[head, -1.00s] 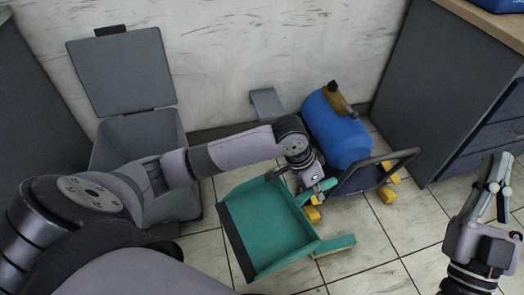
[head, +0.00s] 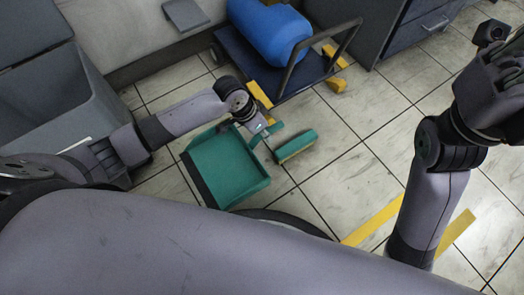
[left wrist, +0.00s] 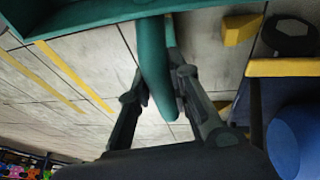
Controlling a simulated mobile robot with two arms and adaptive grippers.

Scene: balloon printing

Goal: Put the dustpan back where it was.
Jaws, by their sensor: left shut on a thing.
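The teal-green dustpan (head: 228,165) hangs in front of me in the head view, its open pan facing up. My left gripper (head: 262,136) is shut on its handle, which shows between the two fingers in the left wrist view (left wrist: 157,75). A green bar with a pale underside, like a brush (head: 296,145), is just right of the gripper; whether it is joined to the dustpan I cannot tell. My right arm rises at the right edge of the head view; its dark end is partly cut off, and its fingers are not clear.
A blue tank (head: 268,30) lies on a dark cart (head: 232,54) with yellow corners, beyond the dustpan. A grey bin (head: 65,100) stands at the left, drawers (head: 420,30) at the back right. Yellow floor tape (head: 372,220) marks the tiles; the floor right of the cart is clear.

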